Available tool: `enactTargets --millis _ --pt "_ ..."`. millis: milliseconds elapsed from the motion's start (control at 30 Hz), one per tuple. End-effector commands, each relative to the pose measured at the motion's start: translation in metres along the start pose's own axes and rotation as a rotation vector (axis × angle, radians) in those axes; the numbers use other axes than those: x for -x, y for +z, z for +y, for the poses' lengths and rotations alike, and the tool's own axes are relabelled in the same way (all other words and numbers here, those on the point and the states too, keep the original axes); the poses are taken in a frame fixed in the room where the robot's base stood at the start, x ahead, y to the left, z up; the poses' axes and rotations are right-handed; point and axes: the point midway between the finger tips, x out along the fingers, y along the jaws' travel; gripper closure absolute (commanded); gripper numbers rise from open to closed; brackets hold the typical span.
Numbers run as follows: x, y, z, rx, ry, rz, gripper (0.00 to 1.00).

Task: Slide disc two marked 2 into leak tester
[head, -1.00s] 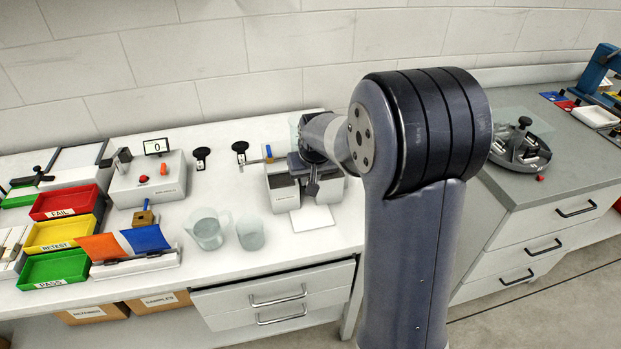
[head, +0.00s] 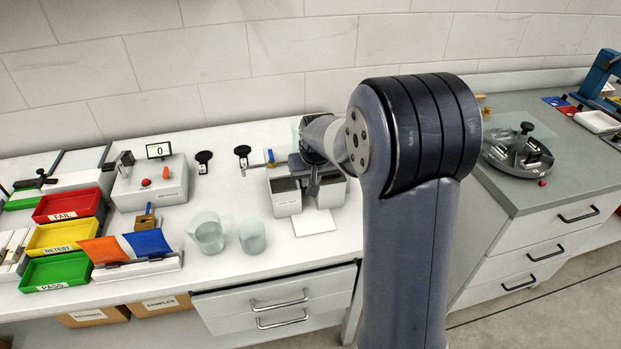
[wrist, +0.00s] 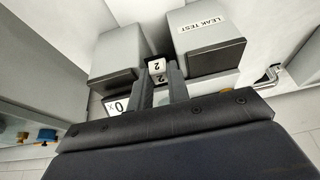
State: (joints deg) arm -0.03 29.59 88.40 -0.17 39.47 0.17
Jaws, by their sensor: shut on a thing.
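The leak tester is a pale two-block unit with dark front plates, labelled LEAK TEST (wrist: 203,24) in the wrist view. In the head view the leak tester (head: 286,203) stands at the right end of the white bench. My gripper (wrist: 161,70) is at the gap between its two blocks. It is shut on a small pale piece marked 2, disc two (wrist: 157,66), which shows between the fingers. In the head view my gripper (head: 314,181) is over the tester and the disc is hidden. How deep the disc sits in the gap I cannot tell.
A blue-tipped lever (head: 270,156) is at the tester's left. A round carousel (head: 518,155) is on the grey bench at right. A white card (head: 314,222) lies before the tester.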

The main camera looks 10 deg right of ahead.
Motion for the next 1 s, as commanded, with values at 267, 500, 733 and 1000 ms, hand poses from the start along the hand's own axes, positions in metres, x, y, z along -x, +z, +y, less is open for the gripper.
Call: enactTargets --millis 267,500,733,1000 --pt "0.000 0.000 0.000 0.000 0.000 0.000 0.76" --pt "0.000 0.000 0.000 0.000 0.000 0.000 0.57" --pt "0.001 0.000 0.000 0.000 0.000 0.000 0.57" --pt "0.031 -0.001 0.000 0.000 0.000 0.006 0.57"
